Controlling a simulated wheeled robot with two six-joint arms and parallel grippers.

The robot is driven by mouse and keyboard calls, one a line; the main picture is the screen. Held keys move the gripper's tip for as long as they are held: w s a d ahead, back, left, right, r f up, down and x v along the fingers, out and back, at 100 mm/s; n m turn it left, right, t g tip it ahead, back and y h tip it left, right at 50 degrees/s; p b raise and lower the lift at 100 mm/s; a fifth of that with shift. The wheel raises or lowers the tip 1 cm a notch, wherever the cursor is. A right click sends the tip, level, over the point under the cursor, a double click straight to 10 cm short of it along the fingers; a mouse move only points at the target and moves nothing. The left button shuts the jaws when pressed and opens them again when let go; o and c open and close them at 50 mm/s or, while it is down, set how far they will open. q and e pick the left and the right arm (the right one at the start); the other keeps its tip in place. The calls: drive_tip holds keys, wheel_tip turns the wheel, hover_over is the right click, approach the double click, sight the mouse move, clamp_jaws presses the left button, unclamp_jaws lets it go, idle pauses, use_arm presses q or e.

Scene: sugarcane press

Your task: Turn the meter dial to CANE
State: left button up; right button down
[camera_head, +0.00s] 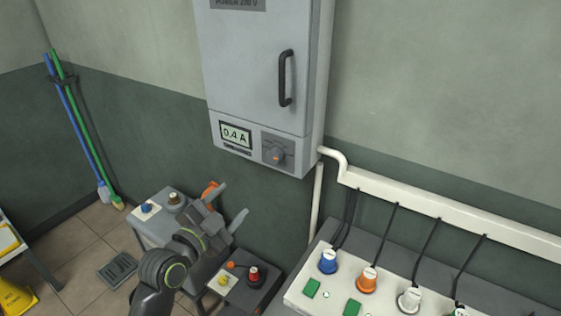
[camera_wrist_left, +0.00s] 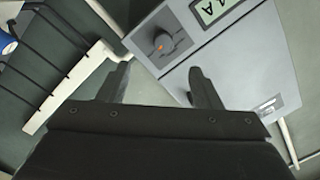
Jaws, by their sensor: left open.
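The meter dial (camera_head: 277,155) is a small grey knob with an orange mark, low on the right of the grey power cabinet (camera_head: 255,60). Its labels are too small to read. Left of it, a display (camera_head: 236,134) reads 0.4 A. My left gripper (camera_head: 229,204) is open and empty, below and to the left of the dial, apart from it. In the left wrist view the dial (camera_wrist_left: 162,43) shows beyond the fingers (camera_wrist_left: 155,87), nearer the left finger. The display is partly cut off there at the top. My right gripper is not in view.
A white conduit (camera_head: 450,215) runs right from the cabinet, with black cables hanging down. A panel (camera_head: 335,297) with coloured knobs stands at lower right. A cabinet handle (camera_head: 286,78) sticks out above the dial.

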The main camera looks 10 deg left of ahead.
use_arm(q)
drive_tip(key=r, duration=0.2)
drive_tip(key=p, duration=0.4)
approach(273, 158)
drive_tip(key=x, duration=0.8)
drive_tip(key=shift+w, duration=0.4)
drive_tip(key=shift+c, duration=0.5)
drive_tip(key=c, duration=0.9)
